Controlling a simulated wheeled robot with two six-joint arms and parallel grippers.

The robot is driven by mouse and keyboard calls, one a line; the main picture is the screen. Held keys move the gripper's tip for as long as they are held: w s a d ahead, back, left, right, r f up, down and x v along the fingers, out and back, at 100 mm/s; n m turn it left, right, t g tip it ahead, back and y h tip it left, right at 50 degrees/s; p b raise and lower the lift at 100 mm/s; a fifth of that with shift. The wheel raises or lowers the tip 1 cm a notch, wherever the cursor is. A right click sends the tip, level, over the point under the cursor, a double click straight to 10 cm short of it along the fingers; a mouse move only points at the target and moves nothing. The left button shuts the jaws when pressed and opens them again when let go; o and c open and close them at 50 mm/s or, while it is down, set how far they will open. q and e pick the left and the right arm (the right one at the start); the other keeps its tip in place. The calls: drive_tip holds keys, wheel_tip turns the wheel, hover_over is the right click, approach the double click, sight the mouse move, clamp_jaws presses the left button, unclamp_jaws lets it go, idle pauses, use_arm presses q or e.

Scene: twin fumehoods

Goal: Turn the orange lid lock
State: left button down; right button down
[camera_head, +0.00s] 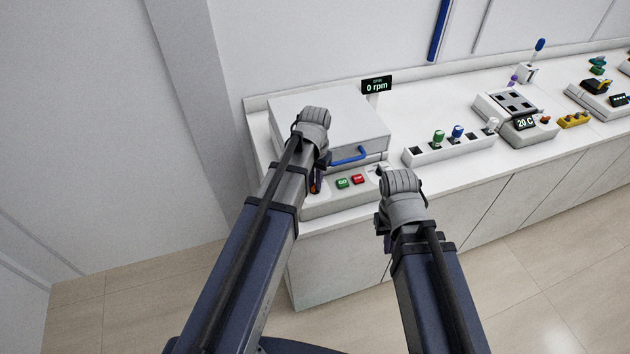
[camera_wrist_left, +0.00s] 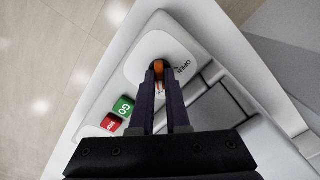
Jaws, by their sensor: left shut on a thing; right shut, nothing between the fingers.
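The orange lid lock (camera_wrist_left: 159,67) sits on a white rounded plate marked "OPEN" on the front panel of a white lidded machine (camera_head: 330,118). My left gripper (camera_wrist_left: 161,72) is shut on the orange lock, with its fingers on both sides of it. In the head view my left gripper (camera_head: 316,186) is at the left end of the machine's front panel, partly hidden by its own arm. The machine's lid is down and has a blue handle (camera_head: 350,157). My right gripper (camera_head: 381,222) is shut and empty, in front of the counter, right of the machine; its wrist hides part of it.
Green (camera_head: 343,183) and red (camera_head: 358,179) buttons sit on the panel close to the lock. A display (camera_head: 377,86) behind the machine reads 0 rpm. A white rack (camera_head: 450,150) with capped tubes stands to the right. A wall (camera_head: 190,100) is on the left.

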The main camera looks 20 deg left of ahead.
use_arm(q)
drive_tip(key=c, duration=0.9)
unclamp_jaws()
wheel_tip(320, 180, up, 8)
drive_tip(key=p, duration=0.8)
drive_tip(key=shift+f, duration=0.15)
